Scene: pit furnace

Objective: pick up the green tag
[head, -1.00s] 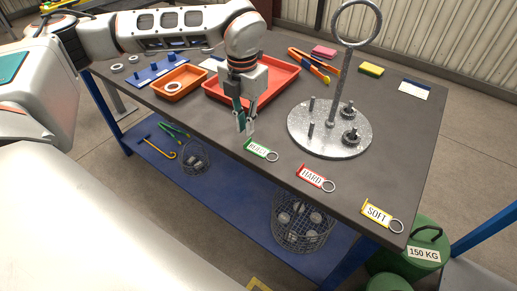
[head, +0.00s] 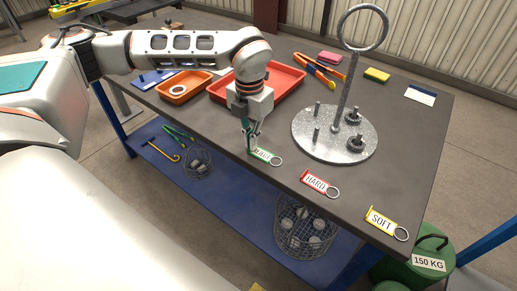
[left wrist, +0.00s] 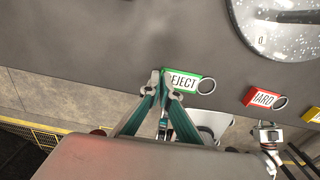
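The green tag (head: 264,156), lettered REJECT with a metal ring at its right end, lies near the front edge of the grey table. It also shows in the left wrist view (left wrist: 184,81). My left gripper (head: 252,149) points down at the tag's left end. In the left wrist view its fingertips (left wrist: 161,80) are drawn close together around that end and hide part of the lettering. The tag still looks to rest on the table.
A red HARD tag (head: 316,183) and a yellow SOFT tag (head: 381,219) lie to the right along the front edge. A round metal stand (head: 330,146) with pegs and a tall ring stands behind. A red tray (head: 288,80) and an orange tray (head: 178,94) are behind left.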

